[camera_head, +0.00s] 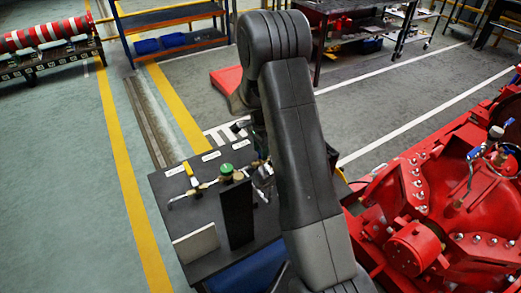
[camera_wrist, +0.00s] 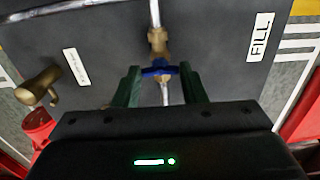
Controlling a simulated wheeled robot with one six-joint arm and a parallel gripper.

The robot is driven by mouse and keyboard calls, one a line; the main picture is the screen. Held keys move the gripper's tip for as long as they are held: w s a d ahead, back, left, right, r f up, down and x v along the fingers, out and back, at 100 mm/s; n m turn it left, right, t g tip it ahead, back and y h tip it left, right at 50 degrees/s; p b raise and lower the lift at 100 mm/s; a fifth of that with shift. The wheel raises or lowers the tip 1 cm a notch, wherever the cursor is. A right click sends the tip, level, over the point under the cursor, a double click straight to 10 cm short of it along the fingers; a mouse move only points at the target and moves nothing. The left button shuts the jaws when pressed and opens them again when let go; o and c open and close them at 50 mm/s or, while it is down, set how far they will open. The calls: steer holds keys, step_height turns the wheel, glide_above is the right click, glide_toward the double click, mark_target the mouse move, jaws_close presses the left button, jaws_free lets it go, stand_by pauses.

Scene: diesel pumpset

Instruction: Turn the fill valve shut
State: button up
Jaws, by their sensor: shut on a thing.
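In the wrist view, the fill valve is a brass body (camera_wrist: 158,42) on a thin bright pipe, with a blue handle (camera_wrist: 160,70). A white label reading FILL (camera_wrist: 259,37) lies to its right on the dark panel. My gripper (camera_wrist: 160,76) has its two green fingers on either side of the blue handle and is shut on it. The handle lies crosswise to the pipe in this view. In the head view my arm hides the gripper and the fill valve.
A dark bench (camera_head: 170,218) carries a yellow-handled valve (camera_head: 188,169), a green knob (camera_head: 226,169), an upright black plate (camera_head: 238,215) and a pale block (camera_head: 195,243). Red machinery (camera_head: 415,245) stands close on the right. Another brass fitting (camera_wrist: 38,86) is left of my gripper.

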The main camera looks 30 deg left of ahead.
mark_target(260, 153)
steer(key=o, duration=1)
step_height(260, 153, up, 14)
steer(key=b, duration=0.1)
steer(key=shift+b, duration=0.3)
steer(key=shift+f, duration=0.1)
step_height(260, 153, down, 14)
steer(key=shift+r+p, duration=0.1)
steer(key=shift+p, duration=0.7)
